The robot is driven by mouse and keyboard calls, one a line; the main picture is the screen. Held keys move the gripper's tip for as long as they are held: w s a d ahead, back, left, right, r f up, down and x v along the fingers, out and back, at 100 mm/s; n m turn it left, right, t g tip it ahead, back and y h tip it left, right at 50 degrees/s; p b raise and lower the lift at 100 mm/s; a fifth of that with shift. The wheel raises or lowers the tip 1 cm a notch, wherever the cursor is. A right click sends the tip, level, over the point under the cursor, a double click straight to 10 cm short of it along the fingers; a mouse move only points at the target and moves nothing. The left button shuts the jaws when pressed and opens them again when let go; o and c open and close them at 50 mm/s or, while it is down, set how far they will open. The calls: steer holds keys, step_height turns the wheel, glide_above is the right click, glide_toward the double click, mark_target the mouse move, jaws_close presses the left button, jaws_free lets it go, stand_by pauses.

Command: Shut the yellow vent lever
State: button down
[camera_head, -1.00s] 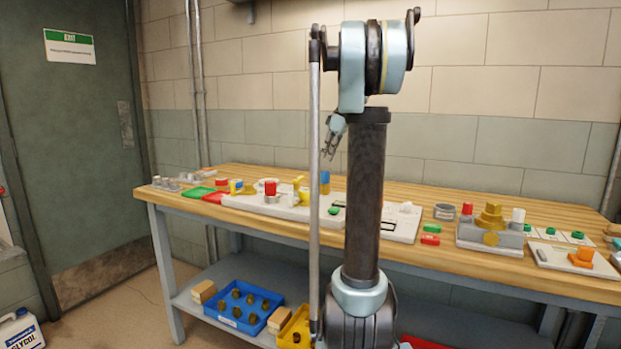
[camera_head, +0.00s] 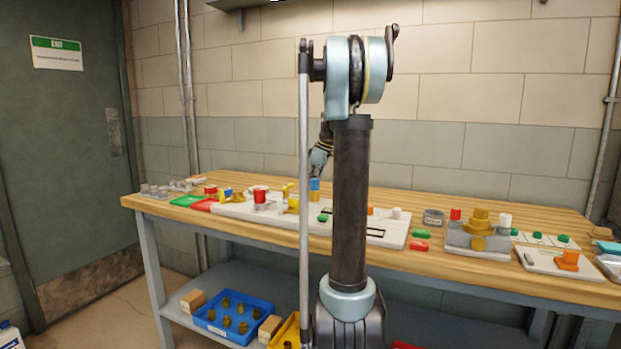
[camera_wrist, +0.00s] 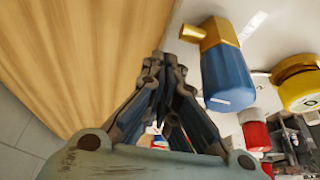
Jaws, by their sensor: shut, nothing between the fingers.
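My gripper (camera_head: 313,174) hangs over the back of the white fixture board on the workbench, partly hidden by my own column. In the wrist view its fingers (camera_wrist: 163,62) are together and empty. A yellow part (camera_head: 291,196) stands upright on the board, left of the blue-handled brass valve (camera_head: 314,189). In the wrist view a round yellow part (camera_wrist: 300,88) is at the right edge, cut off by the frame. The blue-handled valve (camera_wrist: 228,75) lies between it and my fingers, apart from them. I cannot tell which way the yellow lever is turned.
A red-capped fitting (camera_head: 260,196) stands left of the yellow part. A grey block with a brass fitting (camera_head: 479,238) and an orange part (camera_head: 568,260) are at the right. Bare wood of the bench (camera_wrist: 75,60) lies beside my fingers. A blue tray (camera_head: 235,335) is on the lower shelf.

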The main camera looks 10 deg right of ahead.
mark_target(288, 186)
steer(key=shift+w+a+r, duration=0.1)
steer(key=shift+w+a, duration=0.35)
steer(key=shift+a, duration=0.3)
steer(key=shift+w+a, duration=0.45)
steer(key=shift+a, duration=0.25)
